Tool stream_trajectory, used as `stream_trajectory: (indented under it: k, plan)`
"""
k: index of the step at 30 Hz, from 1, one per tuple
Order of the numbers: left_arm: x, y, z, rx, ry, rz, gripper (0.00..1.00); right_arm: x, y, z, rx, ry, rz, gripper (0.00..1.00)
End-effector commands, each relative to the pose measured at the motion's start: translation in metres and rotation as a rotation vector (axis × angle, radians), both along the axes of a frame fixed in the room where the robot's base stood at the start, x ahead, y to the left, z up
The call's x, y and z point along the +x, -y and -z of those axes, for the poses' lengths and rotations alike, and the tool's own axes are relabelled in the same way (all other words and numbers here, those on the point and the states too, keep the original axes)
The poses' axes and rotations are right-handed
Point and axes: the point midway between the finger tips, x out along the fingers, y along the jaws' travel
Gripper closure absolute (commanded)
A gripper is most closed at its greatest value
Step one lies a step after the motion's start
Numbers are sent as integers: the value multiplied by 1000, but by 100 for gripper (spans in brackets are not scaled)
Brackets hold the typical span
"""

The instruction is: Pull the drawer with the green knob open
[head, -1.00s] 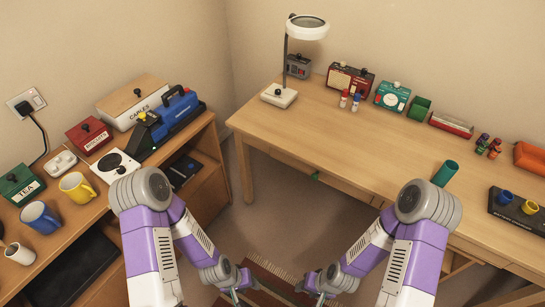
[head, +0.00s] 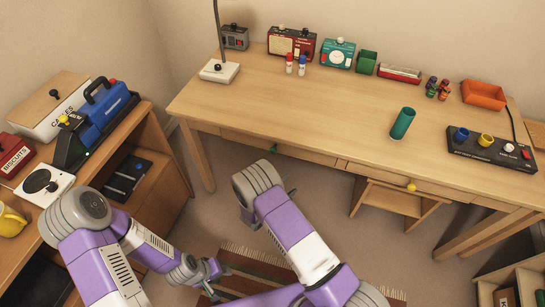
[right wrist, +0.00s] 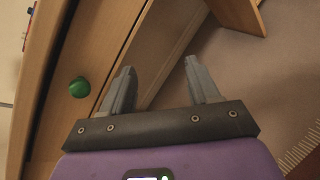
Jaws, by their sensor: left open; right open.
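The green knob (head: 274,148) is on the front of the left desk drawer (head: 308,156), which looks shut. The green knob also shows in the right wrist view (right wrist: 80,88), left of my right gripper (right wrist: 159,66). That gripper is open and empty, its fingers beside the drawer front. The knob is outside the jaws, beyond the left finger. In the head view my right gripper is mostly hidden behind its own arm, just below the desk edge. My left gripper (head: 217,278) is open and empty, low above the floor rug.
A yellow knob (head: 411,187) is on the drawer to the right. A wooden cabinet (head: 162,192) stands at the left. Striped rug (head: 255,268) lies below.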

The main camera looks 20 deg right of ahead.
Motion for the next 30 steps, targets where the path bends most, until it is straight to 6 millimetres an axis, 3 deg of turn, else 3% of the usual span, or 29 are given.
stream_trajectory:
  k: [1, 3, 8, 21, 30]
  plan:
    - [0, 0, 5, 0, 0, 0, 57, 21, -16, -10, -50, 76, -87, 39]
    - [0, 0, 7, 0, 0, 0, 57, 43, -37, -27, -100, 169, -186, 39]
    - [0, 0, 10, 0, 0, 0, 57, 65, -61, -48, -150, 280, -299, 39]
    - [0, 0, 28, 0, 0, 0, 57, 117, -29, -49, -154, 292, -307, 39]
    - [0, 0, 30, 0, 0, 0, 57, 128, -22, -50, -154, 287, -309, 39]
